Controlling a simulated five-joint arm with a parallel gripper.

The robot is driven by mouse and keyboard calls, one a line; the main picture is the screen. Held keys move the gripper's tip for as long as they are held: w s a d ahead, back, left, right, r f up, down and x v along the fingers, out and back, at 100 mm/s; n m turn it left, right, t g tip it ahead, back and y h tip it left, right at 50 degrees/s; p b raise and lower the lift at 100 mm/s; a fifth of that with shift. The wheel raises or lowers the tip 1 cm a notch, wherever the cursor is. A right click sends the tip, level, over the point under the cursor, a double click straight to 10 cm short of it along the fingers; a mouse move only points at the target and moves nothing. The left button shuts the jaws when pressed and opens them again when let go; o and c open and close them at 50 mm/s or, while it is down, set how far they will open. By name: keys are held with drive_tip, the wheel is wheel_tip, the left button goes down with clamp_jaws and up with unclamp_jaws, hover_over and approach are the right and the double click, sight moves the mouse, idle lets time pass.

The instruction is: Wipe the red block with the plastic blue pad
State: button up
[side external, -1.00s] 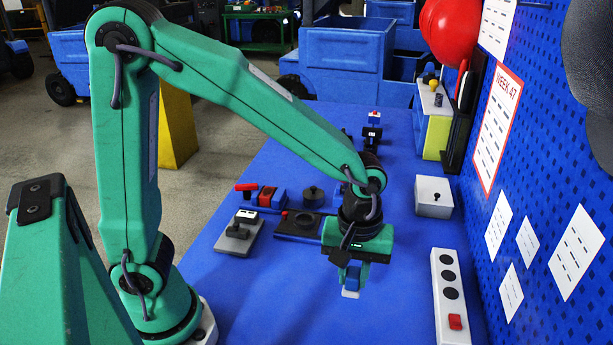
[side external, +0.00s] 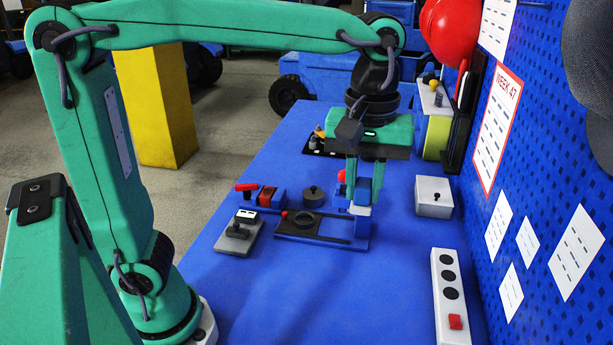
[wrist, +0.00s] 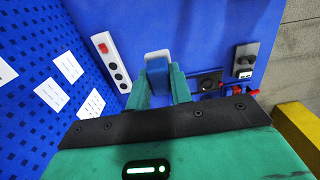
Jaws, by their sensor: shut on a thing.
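My gripper (side external: 364,190) is shut on the blue pad (side external: 362,194), which has a white lower face. In the side view the pad hangs upright near the right end of the dark fixture plate; I cannot tell whether it touches anything. In the wrist view the pad (wrist: 157,65) sits between the green fingers. A small red block (side external: 266,196) stands in a blue and dark holder left of the pad, apart from it. Another red piece (side external: 342,177) is partly hidden behind my fingers; I cannot tell its shape.
A dark fixture plate (side external: 325,235) with a round black part lies beside a grey block with a handle (side external: 238,232). A white box (side external: 433,196) and a white switch strip (side external: 449,290) stand at right. The front middle of the blue table is clear.

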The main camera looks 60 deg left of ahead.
drive_tip(key=w+a+r+n, duration=0.1)
drive_tip(key=w+a+n, duration=0.1)
drive_tip(key=w+a, duration=0.35)
drive_tip(key=w+a+n, duration=0.1)
drive_tip(key=w+a, duration=0.1)
drive_tip(key=a, duration=0.7)
drive_tip(key=w+a+r+n, duration=0.1)
drive_tip(key=w+a+n, duration=0.1)
drive_tip(key=w+a, duration=0.35)
drive_tip(key=s+a+n, duration=0.2)
drive_tip(key=s+a, duration=0.1)
drive_tip(key=a, duration=1.1)
drive_tip(key=s+a+n, duration=0.2)
drive_tip(key=s+a, duration=0.1)
drive_tip(key=a, duration=1)
wheel_tip(320, 180, down, 19)
drive_tip(key=shift+w, duration=0.2)
